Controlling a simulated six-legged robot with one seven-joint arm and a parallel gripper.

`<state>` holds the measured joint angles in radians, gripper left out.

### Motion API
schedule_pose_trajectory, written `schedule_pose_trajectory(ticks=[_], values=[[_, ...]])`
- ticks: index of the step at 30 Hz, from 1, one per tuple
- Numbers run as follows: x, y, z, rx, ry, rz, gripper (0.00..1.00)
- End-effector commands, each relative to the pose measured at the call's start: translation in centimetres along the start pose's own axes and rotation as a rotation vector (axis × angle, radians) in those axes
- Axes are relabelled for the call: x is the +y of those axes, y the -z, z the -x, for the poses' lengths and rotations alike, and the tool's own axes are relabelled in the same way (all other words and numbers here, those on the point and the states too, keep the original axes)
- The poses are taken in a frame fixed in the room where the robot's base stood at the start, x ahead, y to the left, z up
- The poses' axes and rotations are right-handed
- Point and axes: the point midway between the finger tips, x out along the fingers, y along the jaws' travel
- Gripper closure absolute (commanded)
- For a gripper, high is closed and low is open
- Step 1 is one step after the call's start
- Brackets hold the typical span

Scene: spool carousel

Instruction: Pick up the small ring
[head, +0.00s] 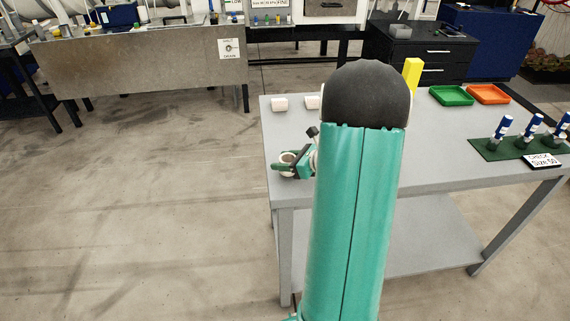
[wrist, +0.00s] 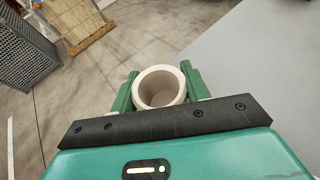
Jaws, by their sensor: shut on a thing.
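The small ring (wrist: 179,104) is pale beige and hollow, with its round opening turned toward the wrist camera. My gripper (wrist: 158,88) is shut on it, with one green finger against each side. In the head view the ring (head: 288,157) shows between the fingers of my gripper (head: 287,164), over the left edge of the grey table (head: 440,160). My own arm covers part of the table and much of the wrist. I cannot tell how far the ring is above the tabletop.
Two white blocks (head: 280,104) lie on the table's far left corner. A yellow block (head: 412,74) stands behind my arm. A green tray (head: 452,96), an orange tray (head: 488,94) and a green mat (head: 500,150) with blue-and-white upright pieces are to the right. Open floor lies left.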

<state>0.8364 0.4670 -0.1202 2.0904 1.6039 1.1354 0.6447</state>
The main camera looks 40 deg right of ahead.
Motion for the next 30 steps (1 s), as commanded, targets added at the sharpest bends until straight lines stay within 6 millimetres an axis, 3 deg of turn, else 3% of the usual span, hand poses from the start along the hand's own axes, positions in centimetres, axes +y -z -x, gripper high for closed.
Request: schedule_pose_trajectory(ticks=[3,11,18,24,30], values=[[0.0,-2.0,0.9,-0.002,0.003,0.006,0.76],[1.4,-5.6,7.8,-0.003,0.006,0.006,0.76],[3.1,-5.6,13.9,-0.001,0.005,0.001,0.76],[3.8,-5.6,16.4,-0.001,0.002,0.001,0.76],[4.0,-5.6,16.9,0.000,0.001,0.000,0.76]])
